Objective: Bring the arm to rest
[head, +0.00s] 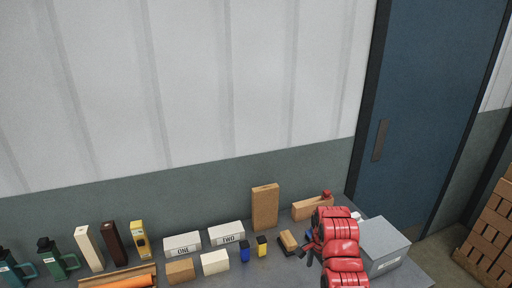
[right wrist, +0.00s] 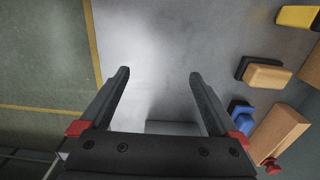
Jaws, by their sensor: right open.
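My right arm (head: 341,250) is red and reaches over the right end of the grey table in the head view. Its gripper (right wrist: 160,75) is open, with two black fingers spread apart and only bare grey surface between the tips. A grey box (head: 385,246) stands just right of the arm; part of a grey block (right wrist: 172,128) shows low between the fingers in the right wrist view. My left gripper is not in view.
A blue door (head: 430,110) and stacked bricks (head: 490,235) are at right.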

